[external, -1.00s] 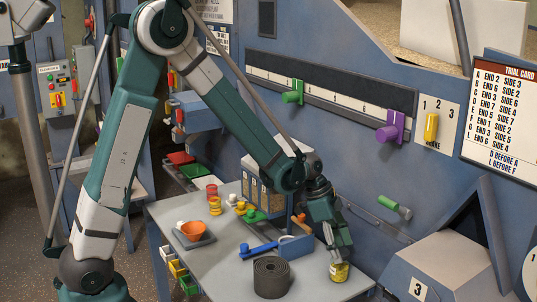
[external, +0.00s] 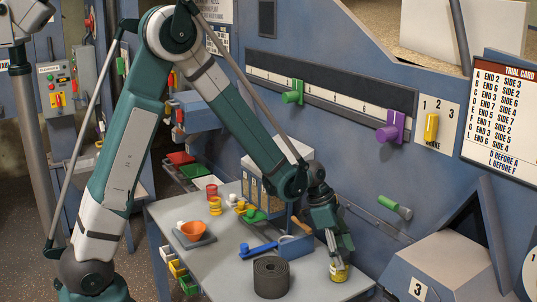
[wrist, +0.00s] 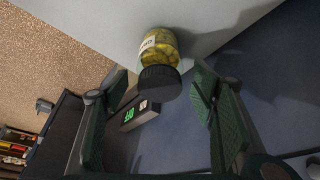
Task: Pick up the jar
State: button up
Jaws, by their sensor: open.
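The jar (external: 339,273) is small, with yellow-green contents, and stands on the grey table at its right corner. In the wrist view the jar (wrist: 160,48) shows a white label and a dark lid (wrist: 159,83) turned towards me. My gripper (external: 335,254) points down at the jar from above. In the wrist view my gripper (wrist: 160,115) has its two green-padded fingers wide apart, with the lid between and just beyond the fingertips. I see no finger touching the jar.
On the grey table (external: 220,270), a rolled dark mat (external: 271,278) stands left of the jar. The blue machine wall (external: 350,170) rises behind, and a numbered housing (external: 435,265) stands to the right.

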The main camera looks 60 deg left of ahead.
aim_at(346, 266)
jog(key=shift+b+x, duration=0.5)
jog(key=shift+x, duration=2.1)
jog(key=shift+c, duration=0.4)
jog(key=c, duration=1.1)
